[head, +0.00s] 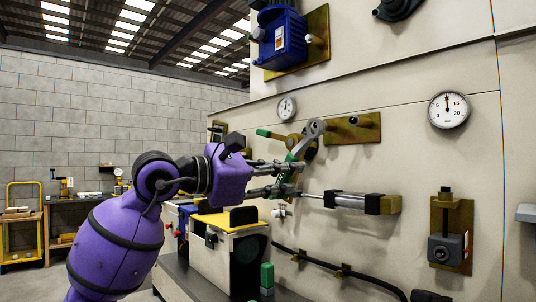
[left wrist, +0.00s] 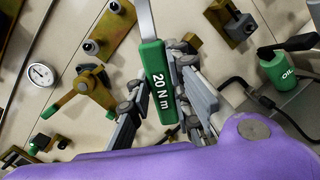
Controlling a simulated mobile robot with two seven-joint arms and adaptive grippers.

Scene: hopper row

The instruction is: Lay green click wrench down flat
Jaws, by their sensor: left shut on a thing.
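The green click wrench has a green handle (head: 292,172) and a grey metal shaft and head (head: 314,128). In the head view it stands steeply tilted, head up, in front of the panel. In the left wrist view its handle (left wrist: 160,82) reads "20 N m", and the shaft runs out of the top. My left gripper (head: 286,180) is shut on the handle, with a finger on each side in the left wrist view (left wrist: 165,95). I cannot tell whether the wrench head touches anything on the panel. My right gripper is not in view.
A green-handled valve (left wrist: 88,88) and a brass bracket (head: 352,128) stick out of the panel near the wrench. A cylinder (head: 345,201) juts out below. A yellow-topped box (head: 225,250) stands under my left arm, beside a green oil bottle (head: 266,278). A black hose (head: 365,278) runs below.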

